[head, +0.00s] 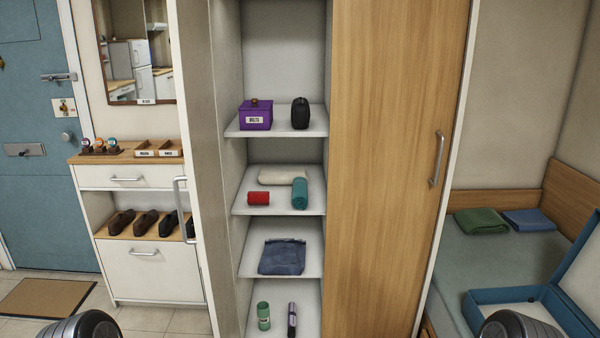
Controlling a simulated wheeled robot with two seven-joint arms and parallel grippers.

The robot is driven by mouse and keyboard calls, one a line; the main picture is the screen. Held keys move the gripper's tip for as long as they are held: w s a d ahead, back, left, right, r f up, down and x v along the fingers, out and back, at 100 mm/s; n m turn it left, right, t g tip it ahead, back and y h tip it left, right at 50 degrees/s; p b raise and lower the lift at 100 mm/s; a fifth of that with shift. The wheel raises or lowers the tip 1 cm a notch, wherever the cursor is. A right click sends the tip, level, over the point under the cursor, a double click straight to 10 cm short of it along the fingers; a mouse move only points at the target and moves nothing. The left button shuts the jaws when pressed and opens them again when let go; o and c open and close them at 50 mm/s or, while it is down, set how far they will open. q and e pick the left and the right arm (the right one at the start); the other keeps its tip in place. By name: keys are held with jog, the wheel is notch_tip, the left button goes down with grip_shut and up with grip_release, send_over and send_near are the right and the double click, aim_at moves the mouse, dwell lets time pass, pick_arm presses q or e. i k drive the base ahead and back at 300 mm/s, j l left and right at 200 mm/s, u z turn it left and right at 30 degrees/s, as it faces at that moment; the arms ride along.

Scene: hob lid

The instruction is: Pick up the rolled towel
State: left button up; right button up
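On the second shelf (240,204) of the open wardrobe lie a teal roll (300,194), a smaller red roll (258,199) and a long beige roll or folded cloth (275,176) behind them. The teal roll looks most like a rolled towel and points front to back at the shelf's right side, but I cannot be sure of its material. Nothing covers its front. Neither gripper shows; only grey rounded parts of my own arms appear at the bottom left and bottom right, well apart from the shelves.
A purple box (256,117) and a black pouch (300,114) stand on the shelf above. Folded blue cloth (282,257) lies below. A wooden sliding door (390,150) closes the wardrobe's right side; a white door edge with a handle (185,210) stands at its left.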

aim_at(299, 193)
jog(key=i+l+z, duration=0.1)
jog(key=i+z, duration=0.2)
jog(key=i, duration=0.7)
jog(key=i+j+z, duration=0.15)
jog(key=i+z, duration=0.2)
jog(key=i, duration=0.6)
